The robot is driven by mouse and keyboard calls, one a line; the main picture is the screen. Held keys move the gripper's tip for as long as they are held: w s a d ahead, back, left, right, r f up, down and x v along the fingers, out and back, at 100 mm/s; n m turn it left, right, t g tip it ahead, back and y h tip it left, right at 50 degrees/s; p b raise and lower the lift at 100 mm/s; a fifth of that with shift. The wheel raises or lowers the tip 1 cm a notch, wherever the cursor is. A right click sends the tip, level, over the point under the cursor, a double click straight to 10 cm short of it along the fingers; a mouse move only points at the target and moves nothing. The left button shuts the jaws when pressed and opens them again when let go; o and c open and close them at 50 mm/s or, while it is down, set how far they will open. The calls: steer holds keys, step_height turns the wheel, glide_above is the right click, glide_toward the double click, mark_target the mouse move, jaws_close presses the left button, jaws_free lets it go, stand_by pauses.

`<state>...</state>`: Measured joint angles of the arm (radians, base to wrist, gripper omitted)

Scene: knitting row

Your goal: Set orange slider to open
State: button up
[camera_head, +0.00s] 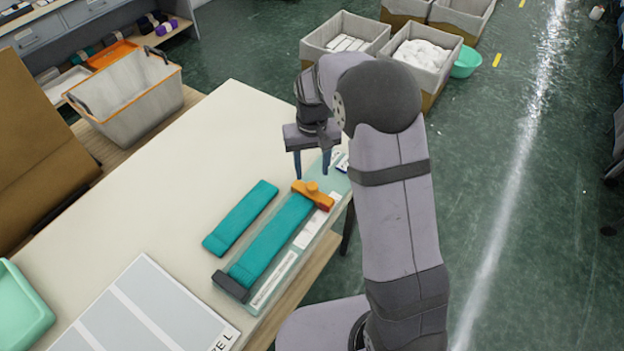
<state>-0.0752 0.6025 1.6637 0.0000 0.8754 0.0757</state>
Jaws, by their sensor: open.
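The orange slider (313,195), with a round knob on top, sits across the clear rail unit (262,298) near the right edge of the table. A teal knitted strip (268,243) lies along the unit, from the slider to a dark end block (230,286). My gripper (311,176) points down just beyond the slider, with its two dark fingers apart and nothing between them. It appears to be above the unit's far part and not touching the slider. My arm hides part of the unit's far end.
A second teal strip (240,217) lies on the pale table (160,220) left of the unit. A grey striped board (150,312) and a mint tray (18,308) are at the front left. The table's middle is clear.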

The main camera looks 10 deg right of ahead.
mark_target(312, 185)
steer(key=shift+f+p, duration=0.95)
steer(key=shift+f, duration=2.05)
jaws_close()
steer(key=w+d+b, duration=0.1)
steer(key=w+d, duration=0.3)
steer(key=shift+w+d+r, duration=0.1)
steer(key=shift+w+d, duration=0.15)
steer(key=shift+w, duration=0.05)
